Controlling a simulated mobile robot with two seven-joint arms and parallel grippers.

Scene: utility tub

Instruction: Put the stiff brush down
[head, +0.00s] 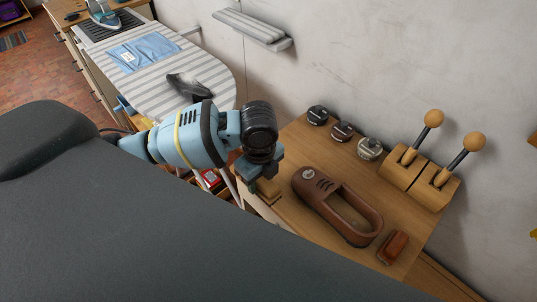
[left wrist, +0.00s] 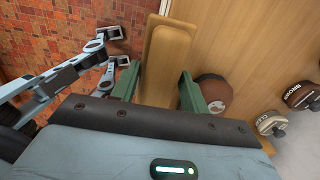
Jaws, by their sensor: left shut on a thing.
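My left gripper (head: 262,184) is shut on the stiff brush, whose wooden back (head: 267,192) shows just below the fingers at the left end of the wooden table top (head: 290,150). In the left wrist view the long wooden brush (left wrist: 165,55) lies between the two green fingers of the left gripper (left wrist: 158,90). Its bristles are hidden. I cannot tell whether the brush touches the table. My right gripper is not in view.
Three small polish jars (head: 341,131) stand along the wall. A wooden stand with two ball-topped handles (head: 407,174) and a small red-brown block (head: 393,247) are farther right. A striped ironing board (head: 165,75) stands behind.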

